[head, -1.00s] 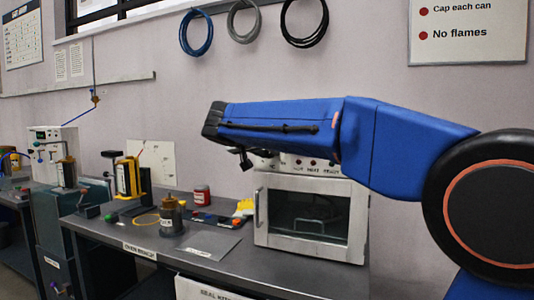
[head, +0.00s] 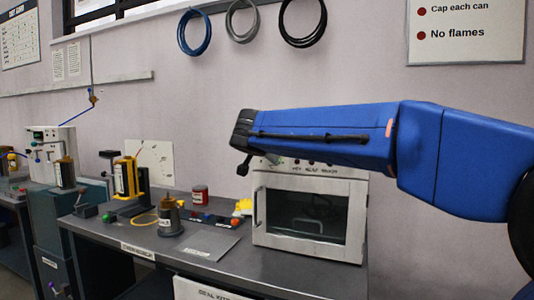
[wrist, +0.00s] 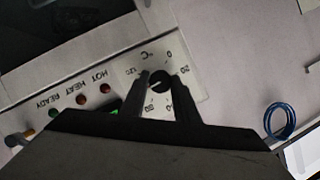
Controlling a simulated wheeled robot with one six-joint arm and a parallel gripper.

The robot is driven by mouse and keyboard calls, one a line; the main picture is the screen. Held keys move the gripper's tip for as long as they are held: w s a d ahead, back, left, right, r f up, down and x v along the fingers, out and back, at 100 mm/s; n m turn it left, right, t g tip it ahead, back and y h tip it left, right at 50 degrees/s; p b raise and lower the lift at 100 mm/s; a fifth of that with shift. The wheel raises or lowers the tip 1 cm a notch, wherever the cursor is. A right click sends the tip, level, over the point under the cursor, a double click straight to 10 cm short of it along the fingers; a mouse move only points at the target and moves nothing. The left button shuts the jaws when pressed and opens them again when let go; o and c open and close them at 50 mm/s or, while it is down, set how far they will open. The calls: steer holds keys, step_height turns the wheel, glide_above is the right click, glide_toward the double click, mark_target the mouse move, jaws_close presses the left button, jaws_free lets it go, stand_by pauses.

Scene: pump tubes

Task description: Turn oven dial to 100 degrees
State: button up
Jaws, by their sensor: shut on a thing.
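The white oven (head: 260,215) stands on the grey bench in the head view, its door shut with a dark window. In the head view my arm hides the dial.
The panel also has red lamps (wrist: 105,88) by HOT and HEAT and a green one (wrist: 54,112) by READY.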

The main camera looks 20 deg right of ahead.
stand_by(0.5)
steer(key=o, duration=1.1)
steer(key=shift+c, duration=0.2)
steer(key=v, duration=1.7)
steer(key=shift+s, duration=0.25)
steer(key=shift+d+f, duration=0.1)
